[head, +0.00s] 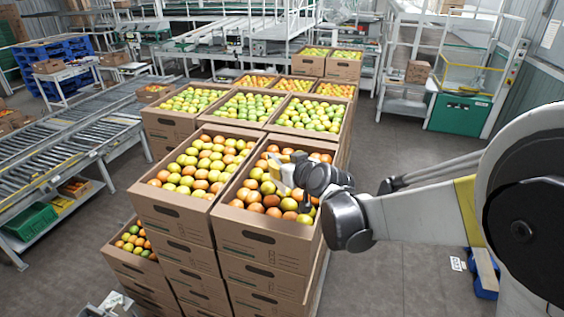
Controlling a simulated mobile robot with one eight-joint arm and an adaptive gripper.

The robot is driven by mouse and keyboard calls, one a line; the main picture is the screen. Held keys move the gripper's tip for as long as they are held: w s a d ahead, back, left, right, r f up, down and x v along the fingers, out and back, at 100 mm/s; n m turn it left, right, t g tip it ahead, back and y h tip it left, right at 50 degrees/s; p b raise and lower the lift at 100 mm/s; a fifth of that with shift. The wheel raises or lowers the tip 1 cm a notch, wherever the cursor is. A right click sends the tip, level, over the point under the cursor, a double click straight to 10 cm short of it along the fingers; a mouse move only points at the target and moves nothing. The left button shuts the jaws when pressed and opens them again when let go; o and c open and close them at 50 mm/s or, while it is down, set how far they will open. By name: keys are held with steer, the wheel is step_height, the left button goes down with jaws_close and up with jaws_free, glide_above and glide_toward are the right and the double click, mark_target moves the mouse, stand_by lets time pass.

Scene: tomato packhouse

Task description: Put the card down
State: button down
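My gripper (291,176) is over the front right carton (262,242), which is full of green, yellow and orange tomatoes. The gripper is small in the view and partly hidden behind its own wrist. A pale, flat-looking piece (280,177) shows at its fingers, just above the tomatoes. It may be the card, but it is too small to tell, and I cannot see whether the fingers are shut on it or whether it touches the tomatoes.
Stacked tomato cartons (170,205) stand left of and behind the gripper. A roller conveyor (60,150) runs along the left. Open floor (400,160) lies to the right, with a green bin (458,112) farther back. A small white label-like piece (457,264) is on the right floor.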

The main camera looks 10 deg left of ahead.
steer(key=shift+w+f, duration=0.1)
steer(key=shift+f, duration=0.6)
steer(key=shift+f, duration=0.2)
steer(key=c, duration=1.5)
jaws_free()
steer(key=shift+r, duration=0.1)
